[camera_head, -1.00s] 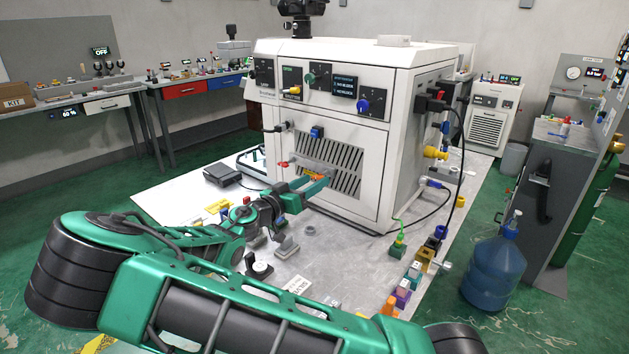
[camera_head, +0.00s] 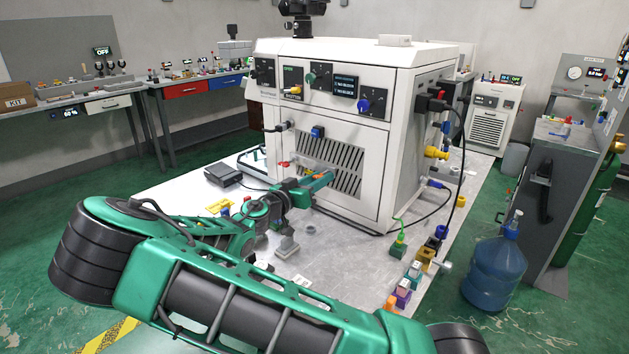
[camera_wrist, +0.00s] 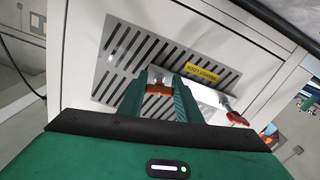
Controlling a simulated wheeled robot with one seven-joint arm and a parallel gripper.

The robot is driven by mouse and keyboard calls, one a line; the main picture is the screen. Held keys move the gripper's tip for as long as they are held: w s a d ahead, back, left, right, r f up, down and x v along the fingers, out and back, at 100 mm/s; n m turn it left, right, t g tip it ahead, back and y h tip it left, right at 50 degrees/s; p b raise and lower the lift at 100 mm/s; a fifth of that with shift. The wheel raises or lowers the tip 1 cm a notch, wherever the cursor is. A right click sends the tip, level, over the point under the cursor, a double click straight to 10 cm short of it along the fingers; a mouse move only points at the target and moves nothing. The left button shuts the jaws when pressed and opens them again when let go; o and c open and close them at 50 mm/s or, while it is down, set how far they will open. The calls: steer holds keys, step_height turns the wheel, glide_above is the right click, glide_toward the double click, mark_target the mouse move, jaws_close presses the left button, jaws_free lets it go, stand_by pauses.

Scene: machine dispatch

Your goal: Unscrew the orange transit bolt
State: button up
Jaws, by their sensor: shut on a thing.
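The orange transit bolt (camera_wrist: 158,89) shows between my fingertips in the wrist view, in front of the slotted vent panel of the white machine (camera_head: 390,150). My gripper (camera_wrist: 157,85) is shut on the bolt, with one green finger on each side. Its fingers also show against the vent in the head view (camera_head: 319,181). A yellow label (camera_wrist: 202,73) sits on the panel beside the bolt. The bolt's shank and its seat are mostly hidden, so I cannot tell how far it is screwed in.
A red handle (camera_wrist: 237,118) sticks out near the bolt. Small coloured blocks (camera_head: 413,272) and a green piece (camera_head: 398,245) stand on the table (camera_head: 345,270) at right. A black box (camera_head: 224,175) lies at left. A blue water jug (camera_head: 495,270) stands on the floor.

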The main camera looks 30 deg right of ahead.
steer(key=shift+w+a, duration=0.1)
steer(key=shift+w, duration=0.05)
steer(key=n, duration=0.3)
steer(key=shift+n, duration=1.1)
steer(key=n, duration=0.2)
steer(key=shift+n, duration=1.5)
